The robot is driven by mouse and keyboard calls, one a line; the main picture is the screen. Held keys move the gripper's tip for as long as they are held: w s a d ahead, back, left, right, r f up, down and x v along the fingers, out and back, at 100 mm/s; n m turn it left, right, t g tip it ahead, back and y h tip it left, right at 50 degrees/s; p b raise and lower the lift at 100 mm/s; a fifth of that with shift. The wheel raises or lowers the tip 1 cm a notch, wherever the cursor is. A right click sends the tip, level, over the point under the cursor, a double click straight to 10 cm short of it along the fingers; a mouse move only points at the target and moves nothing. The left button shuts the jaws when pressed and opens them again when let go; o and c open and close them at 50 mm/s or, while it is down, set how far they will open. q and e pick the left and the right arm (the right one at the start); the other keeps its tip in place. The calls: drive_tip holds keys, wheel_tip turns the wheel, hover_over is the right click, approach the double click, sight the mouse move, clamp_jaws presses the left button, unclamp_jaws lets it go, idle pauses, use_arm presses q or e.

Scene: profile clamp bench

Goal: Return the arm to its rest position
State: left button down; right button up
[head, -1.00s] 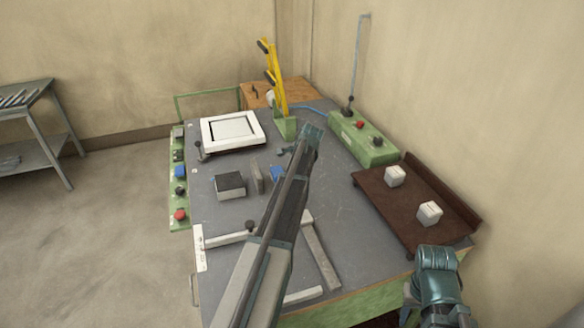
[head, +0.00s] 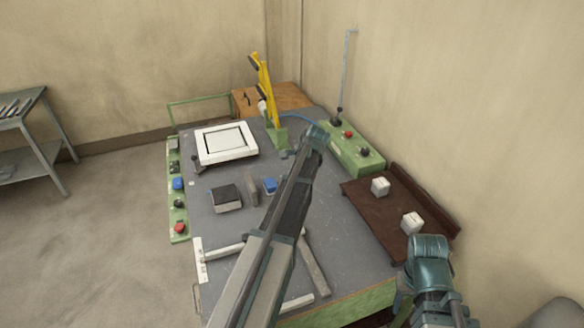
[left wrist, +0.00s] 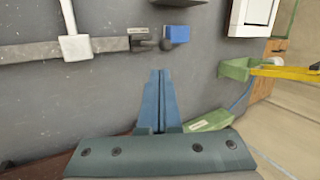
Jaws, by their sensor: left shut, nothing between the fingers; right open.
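My left arm crosses the middle of the head view, its wrist over the bench near the green control box. My left gripper (left wrist: 158,102) shows in the left wrist view with its teal fingers shut together and nothing between them. It is over the grey bench top, apart from the blue block (left wrist: 177,35). In the head view the left fingers are mostly hidden by the arm. My right gripper (head: 430,262) is at the lower right of the head view, beside the brown tray. It is open; its fingertips are not clearly distinguishable.
The bench (head: 345,235) holds a white frame (head: 204,158), a dark-topped block (head: 225,198) and grey bars (head: 312,262). A yellow lever (head: 265,90) stands at the back. The green control box (head: 360,158) and brown tray (head: 385,228) with two white cubes line the right.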

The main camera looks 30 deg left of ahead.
use_arm(q)
drive_tip(key=shift+d+r, duration=0.15)
idle(0.4)
drive_tip(key=s+d+f+n+h+b, duration=0.1)
drive_tip(key=s+d+f+b, duration=0.15)
drive_tip(key=s+d, duration=0.45)
drive_tip(key=s+d+f+h+b, duration=0.1)
drive_tip(key=s+d+f+b, duration=0.2)
drive_tip(key=d, duration=0.9)
drive_tip(key=s+d+f+n+g+h+b, duration=0.1)
drive_tip(key=s+d+f, duration=0.2)
drive_tip(key=s+d, duration=0.5)
drive_tip(key=s+d+f+n+g+h+b, duration=0.1)
drive_tip(key=s+d+f+b, duration=0.1)
drive_tip(key=s+d, duration=0.6)
drive_tip(key=s+f, duration=0.1)
drive_tip(key=s, duration=0.2)
drive_tip(key=shift+s+g, duration=0.3)
drive_tip(key=shift+s, duration=0.05)
